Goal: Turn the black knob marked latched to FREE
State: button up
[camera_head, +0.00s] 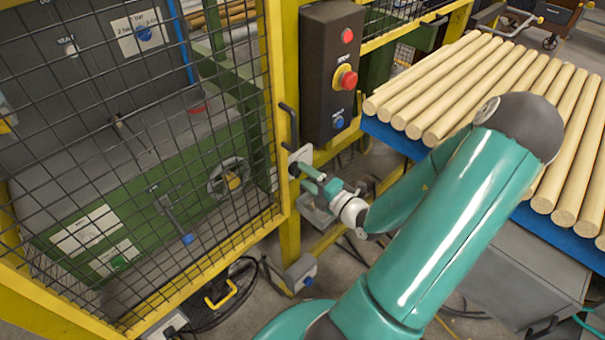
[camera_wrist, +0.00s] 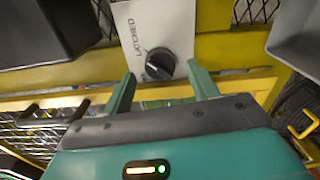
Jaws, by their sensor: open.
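The black knob (camera_wrist: 160,63) is round with a pale pointer line and sits low on a light grey plate (camera_wrist: 158,22). The word LATCHED reads on the plate beside the knob. My gripper (camera_wrist: 162,82) is open, with one green finger on each side just short of the knob; I see no clear contact. In the head view my gripper (camera_head: 318,178) is at the plate (camera_head: 301,157) on the yellow post, and the knob is hidden there. No FREE marking can be made out.
A black control box (camera_head: 333,75) with a red emergency button (camera_head: 345,78) is mounted above the plate. A yellow-framed mesh guard (camera_head: 140,150) stands to the left. A blue rack (camera_head: 395,140) of turned wood rods lies to the right, close to my arm.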

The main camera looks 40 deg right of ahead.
aim_at(297, 170)
jog(key=shift+w, duration=1.05)
jog(key=c, duration=1)
jog(key=shift+a+n, duration=0.1)
jog(key=shift+n, duration=0.2)
jog(key=n, duration=0.8)
jog(key=shift+n, duration=0.3)
